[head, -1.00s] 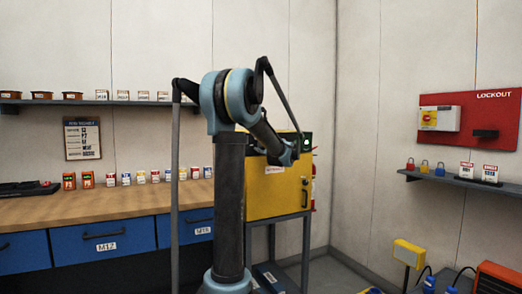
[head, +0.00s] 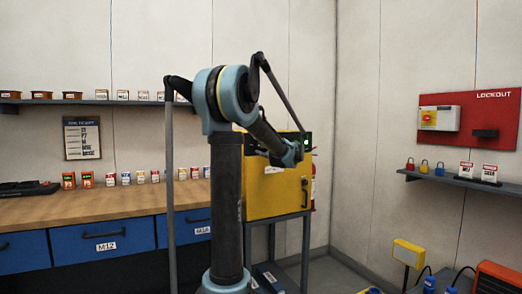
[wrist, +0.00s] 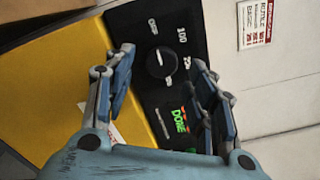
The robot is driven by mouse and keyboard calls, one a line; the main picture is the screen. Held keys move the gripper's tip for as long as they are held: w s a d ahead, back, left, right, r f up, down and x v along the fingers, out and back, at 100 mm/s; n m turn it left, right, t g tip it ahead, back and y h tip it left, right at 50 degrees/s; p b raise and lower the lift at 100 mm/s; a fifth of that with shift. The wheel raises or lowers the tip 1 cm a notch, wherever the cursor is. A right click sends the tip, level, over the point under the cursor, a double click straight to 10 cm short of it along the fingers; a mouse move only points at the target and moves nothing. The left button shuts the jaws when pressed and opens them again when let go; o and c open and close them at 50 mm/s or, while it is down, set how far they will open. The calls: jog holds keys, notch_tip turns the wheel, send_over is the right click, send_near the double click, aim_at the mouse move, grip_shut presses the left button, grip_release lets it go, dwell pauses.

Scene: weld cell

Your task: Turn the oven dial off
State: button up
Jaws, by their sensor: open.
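The oven is a yellow box (head: 278,190) on a dark stand in the head view, with a black control panel along its top edge. In the wrist view the panel carries a round black dial (wrist: 158,65) with a pale pointer mark. Printed labels sit around it, among them OFF and 100. A green display (wrist: 180,120) on the panel reads DONE. My gripper (wrist: 165,72) is open, with one finger on each side of the dial; I cannot tell whether either finger touches it. In the head view my arm's end hides part of the panel and the dial.
A wooden bench (head: 100,212) with blue drawers stands left of the oven, bearing several small containers. A red lockout board (head: 468,118) and a small shelf (head: 450,180) with padlocks are on the right wall. A yellow box (head: 408,252) stands low at the right.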

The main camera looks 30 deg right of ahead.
jog(key=s, duration=0.8)
jog(key=shift+s, duration=0.15)
